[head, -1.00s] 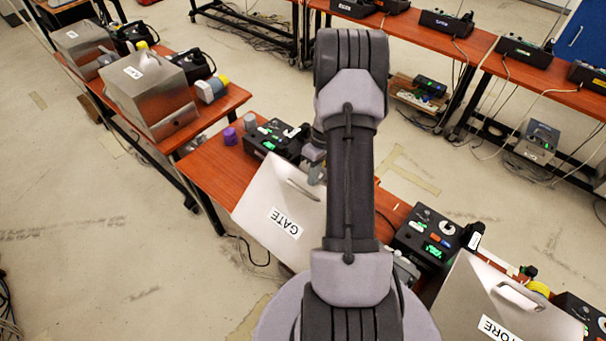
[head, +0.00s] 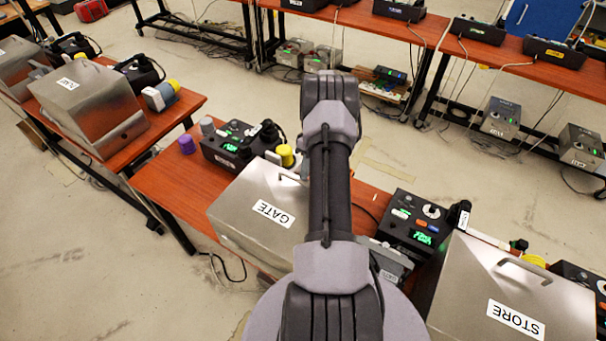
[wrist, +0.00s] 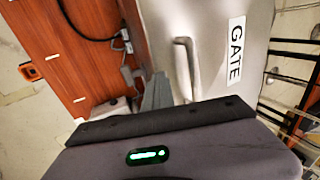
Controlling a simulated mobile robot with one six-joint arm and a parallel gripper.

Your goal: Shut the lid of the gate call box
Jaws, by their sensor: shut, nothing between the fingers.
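The gate call box (head: 235,237) is a metal box on the wooden bench, left of my arm in the head view. Its lid (head: 250,188), with a GATE label and a bar handle, lies down over the box and looks shut; a small gap cannot be ruled out. The wrist view shows the lid (wrist: 208,75) close up, with its handle (wrist: 184,68). My gripper (wrist: 157,90) is shut and empty, just left of the handle in the wrist view. Whether it touches the lid cannot be told. My arm hides the gripper in the head view.
A black phone unit (head: 236,142) and a yellow cap (head: 285,154) sit behind the gate box. Another phone unit (head: 415,220) and the STORE box (head: 510,295) stand to the right. A purple knob (head: 187,144) is at the left. A cable (wrist: 85,32) lies on the bench.

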